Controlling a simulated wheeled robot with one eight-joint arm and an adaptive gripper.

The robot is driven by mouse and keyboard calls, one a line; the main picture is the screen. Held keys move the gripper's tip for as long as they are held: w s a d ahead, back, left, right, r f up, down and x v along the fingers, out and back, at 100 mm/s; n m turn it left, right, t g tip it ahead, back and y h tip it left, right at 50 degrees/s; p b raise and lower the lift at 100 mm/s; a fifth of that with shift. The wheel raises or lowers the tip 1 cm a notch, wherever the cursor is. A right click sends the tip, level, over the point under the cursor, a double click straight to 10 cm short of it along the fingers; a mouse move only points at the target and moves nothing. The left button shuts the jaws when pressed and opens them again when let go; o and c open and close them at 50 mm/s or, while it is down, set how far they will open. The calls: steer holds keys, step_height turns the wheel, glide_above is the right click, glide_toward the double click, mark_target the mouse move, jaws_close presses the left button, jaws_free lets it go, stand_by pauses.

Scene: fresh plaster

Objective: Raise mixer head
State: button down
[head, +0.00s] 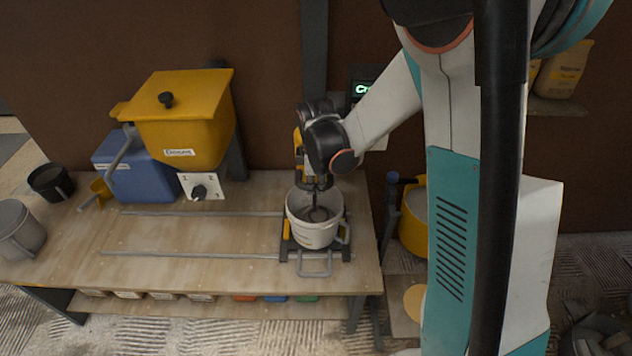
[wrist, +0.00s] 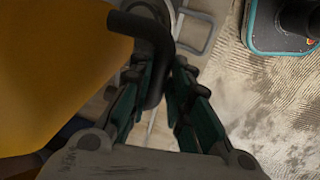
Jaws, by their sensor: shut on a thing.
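The mixer head (head: 298,142) is a yellow and dark unit above a white bucket (head: 312,236) at the right end of the workbench. Its dark stirring shaft (head: 317,196) reaches down into the bucket. In the wrist view the yellow housing (wrist: 60,60) fills the left side, and a bent black handle (wrist: 152,22) comes off it. My gripper (wrist: 167,75) is shut on this handle, with the lower part of the bar between its teal-sided fingers. In the head view my dark wrist hides the fingers and much of the mixer head.
The bucket sits in a carriage at the end of two metal rails (head: 190,255). A yellow hopper (head: 185,120) and a blue box (head: 135,170) stand at the left, with a black cup (head: 50,182) and a grey jug (head: 18,232). A yellow bucket (head: 413,235) stands right of the bench.

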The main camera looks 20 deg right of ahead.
steer(key=shift+r, duration=0.1)
step_height(320, 180, up, 19)
steer(key=p, duration=0.9)
steer(key=shift+w+p, duration=0.15)
steer(key=shift+p, duration=0.2)
steer(key=c, duration=1.5)
jaws_free()
steer(key=s+r, duration=0.1)
steer(key=r, duration=0.6)
steer(key=s+r, duration=0.1)
steer(key=r, duration=0.3)
steer(key=shift+s+a+r, duration=0.3)
steer(key=shift+a, duration=0.1)
